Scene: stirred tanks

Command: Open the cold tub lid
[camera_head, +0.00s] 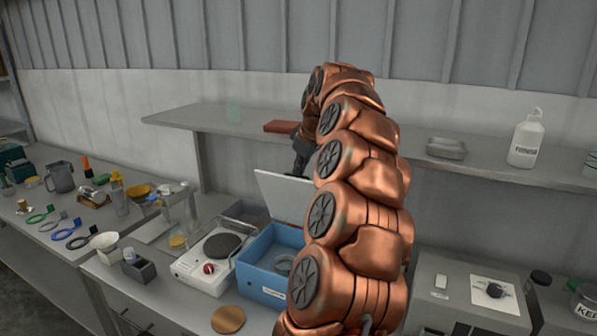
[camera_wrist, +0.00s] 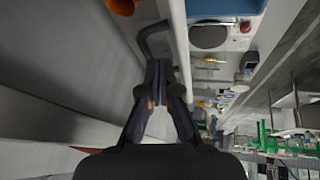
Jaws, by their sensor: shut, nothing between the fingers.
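The cold tub is a blue box (camera_head: 262,283) with a label on its front, right of the hotplate. Its pale lid (camera_head: 282,196) stands raised, roughly upright, at the tub's back; my arm hides its right part. A grey ring-like item shows inside the tub. My gripper (camera_head: 300,150) is behind the lid's upper edge, partly hidden by the lid and my arm. In the wrist view, my gripper (camera_wrist: 160,72) has its fingers together and empty, close beside the lid, seen edge-on (camera_wrist: 178,45). Whether they touch it I cannot tell. A corner of the blue tub (camera_wrist: 225,7) shows beyond.
A shelf (camera_head: 225,127) runs behind the bench, with a red-brown block (camera_head: 281,126), a metal tray (camera_head: 446,148) and a white bottle (camera_head: 526,140). The hotplate (camera_head: 205,268) stands left of the tub. A grey box with a dial (camera_head: 465,290) is at right. A round disc (camera_head: 228,319) lies in front.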

